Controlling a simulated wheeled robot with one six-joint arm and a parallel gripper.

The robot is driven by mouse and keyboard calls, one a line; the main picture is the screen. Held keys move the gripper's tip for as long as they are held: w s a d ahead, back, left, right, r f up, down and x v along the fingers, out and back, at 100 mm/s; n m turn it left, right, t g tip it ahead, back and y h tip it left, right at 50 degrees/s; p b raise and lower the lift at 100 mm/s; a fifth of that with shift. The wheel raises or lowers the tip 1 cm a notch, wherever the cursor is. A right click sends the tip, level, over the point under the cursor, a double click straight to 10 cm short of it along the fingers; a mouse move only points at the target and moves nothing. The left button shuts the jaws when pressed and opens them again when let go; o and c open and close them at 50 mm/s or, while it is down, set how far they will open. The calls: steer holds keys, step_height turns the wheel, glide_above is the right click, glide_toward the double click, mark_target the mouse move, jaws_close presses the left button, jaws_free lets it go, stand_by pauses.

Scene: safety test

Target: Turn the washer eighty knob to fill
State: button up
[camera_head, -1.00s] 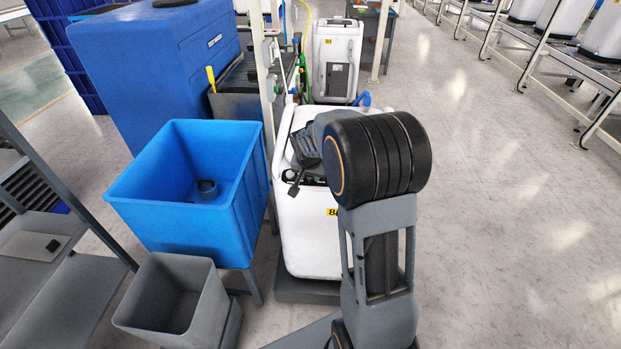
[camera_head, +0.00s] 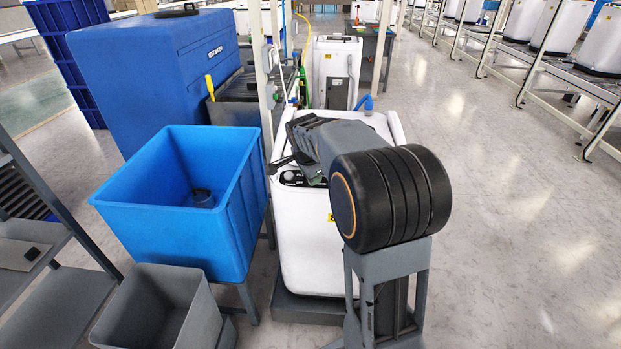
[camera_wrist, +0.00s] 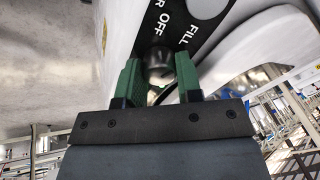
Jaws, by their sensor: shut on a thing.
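The white washer (camera_head: 305,245) stands on a dark base in the middle of the head view, partly hidden behind my arm. In the wrist view its black panel (camera_wrist: 198,32) carries the words "OFF" and "FILL" and part of another word ending in R. A dark round knob (camera_wrist: 158,64) sits at the panel's edge below "OFF". My gripper (camera_wrist: 159,78) has its two green fingers on either side of the knob and is shut on it. In the head view my gripper is at the washer's top left edge, mostly hidden by my arm.
A blue open bin (camera_head: 235,215) stands close to the washer's left, with a grey bin (camera_head: 205,305) in front. A large blue tank (camera_head: 150,75) and another white washer (camera_head: 333,70) stand behind. Open floor (camera_head: 490,200) lies to the right.

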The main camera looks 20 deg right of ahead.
steer(key=shift+m, duration=0.5)
steer(key=o, duration=0.9)
steer(key=shift+o, duration=0.2)
steer(key=v, duration=1.4)
steer(key=shift+p, duration=0.45)
steer(key=shift+w, duration=0.15)
